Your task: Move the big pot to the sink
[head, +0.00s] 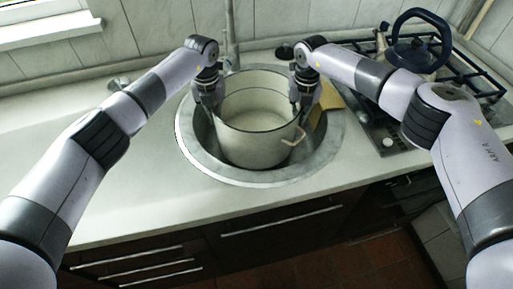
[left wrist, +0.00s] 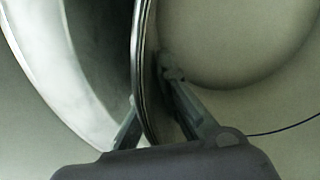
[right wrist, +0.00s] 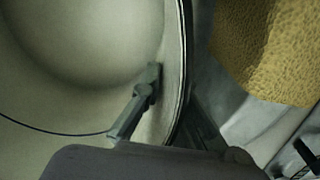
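The big pot (head: 254,142) is a cream enamel pot with a dark rim, standing upright inside the round metal sink (head: 196,158). Whether it touches the sink bottom is hidden. My left gripper (head: 209,100) is at the pot's left rim, one finger inside and one outside, closed on the wall; the pot's inside shows in the left wrist view (left wrist: 245,50). My right gripper (head: 301,104) is closed the same way on the right rim; the pot's inside shows in the right wrist view (right wrist: 75,45). A handle shows at the pot's front right.
A yellow sponge-like cloth (head: 331,96) lies by the sink's right edge and shows in the right wrist view (right wrist: 265,50). A faucet rises behind the sink. The left counter (head: 130,185) is mostly clear.

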